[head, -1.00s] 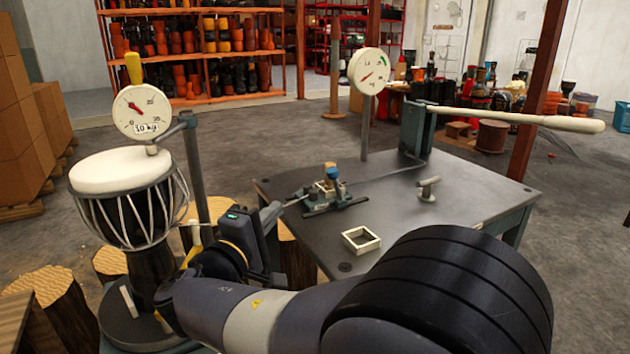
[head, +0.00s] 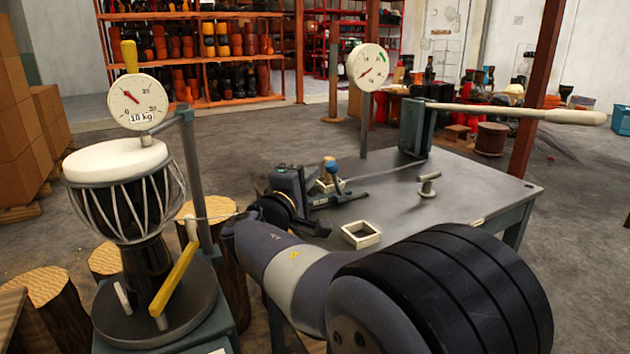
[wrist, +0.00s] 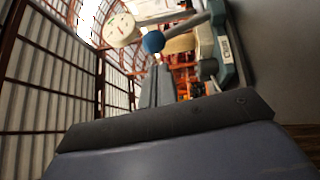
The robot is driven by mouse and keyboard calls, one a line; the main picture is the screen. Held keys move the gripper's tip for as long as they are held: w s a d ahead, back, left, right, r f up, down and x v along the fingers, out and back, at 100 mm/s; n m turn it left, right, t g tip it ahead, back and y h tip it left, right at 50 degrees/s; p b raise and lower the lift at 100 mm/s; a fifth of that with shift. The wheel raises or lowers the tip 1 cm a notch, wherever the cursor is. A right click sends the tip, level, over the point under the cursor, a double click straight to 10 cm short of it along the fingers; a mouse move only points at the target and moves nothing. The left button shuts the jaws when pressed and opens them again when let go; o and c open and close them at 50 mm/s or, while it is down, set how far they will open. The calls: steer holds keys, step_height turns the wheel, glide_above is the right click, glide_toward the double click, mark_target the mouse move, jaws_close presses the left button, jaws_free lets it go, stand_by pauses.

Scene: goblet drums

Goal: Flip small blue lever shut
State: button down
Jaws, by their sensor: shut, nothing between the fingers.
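The small blue lever shows as a blue knob (head: 332,166) on a small clamp fixture on the dark worktable (head: 470,195). In the wrist view its round blue end (wrist: 153,41) stands just beyond the fingertips, beside a tan block (wrist: 180,44) and the teal fixture body (wrist: 220,55). My gripper (wrist: 160,75) is shut and empty, its two fingers side by side, pointing toward the knob. I cannot tell whether they touch it. In the head view my wrist is left of the fixture and hides part of it; the fingertips are not clear there.
A square cream frame (head: 361,235) and a small metal peg (head: 428,184) are on the table. A long-handled press (head: 418,130) and a dial gauge (head: 368,67) stand behind. Left are a drum (head: 120,190) under a scale dial (head: 138,102), a yellow lever (head: 173,279) and stumps.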

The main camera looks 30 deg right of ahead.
mark_target(337, 167)
steer(key=shift+d, duration=0.6)
steer(key=shift+r, duration=0.15)
steer(key=shift+d+r+p, duration=0.15)
steer(key=shift+d+p, duration=0.05)
steer(key=shift+p, duration=0.2)
steer(key=shift+m+y, duration=0.3)
steer(key=d+r+m+g+y+p, duration=0.1)
steer(key=p, duration=0.1)
steer(key=d+m+y+p, duration=0.1)
steer(key=d+p, duration=0.1)
steer(key=p, duration=0.1)
steer(key=d+r+g+y+p, duration=0.1)
steer(key=y+p, duration=0.1)
steer(key=p, duration=0.1)
steer(key=shift+d+r+m+g, duration=0.2)
steer(key=shift+r+m+g, duration=0.1)
steer(key=shift+r+m, duration=0.1)
steer(key=shift+d+f, duration=0.1)
steer(key=shift+d, duration=0.4)
